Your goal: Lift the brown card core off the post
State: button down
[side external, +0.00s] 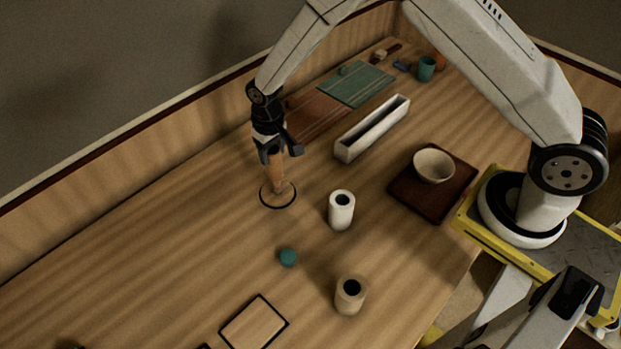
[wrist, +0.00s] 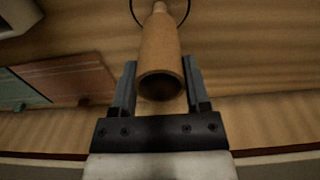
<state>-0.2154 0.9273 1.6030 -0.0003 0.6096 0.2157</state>
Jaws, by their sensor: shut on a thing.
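My gripper (side external: 277,155) is shut on the brown card core (wrist: 162,48), with one finger on each side of it near its open upper end. The core also shows in the side view (side external: 275,172), roughly upright below the fingers. A lighter, narrower piece, seemingly the post (wrist: 159,6), shows at the core's far end. It stands within a black ring (side external: 264,204) on the table. I cannot tell how much of the post is inside the core.
A white roll (side external: 341,214) and a tan roll (side external: 350,300) stand to the right. A teal ball (side external: 288,257) lies nearby. A long white trough (side external: 368,135) and a dark tray (side external: 425,207) with a bowl (side external: 434,167) are farther right. The left of the table is clear.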

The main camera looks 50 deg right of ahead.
jog(key=shift+r, duration=1.2)
dwell(1.3)
notch_tip(320, 180, up, 8)
dwell(1.7)
jog(key=shift+r, duration=0.1)
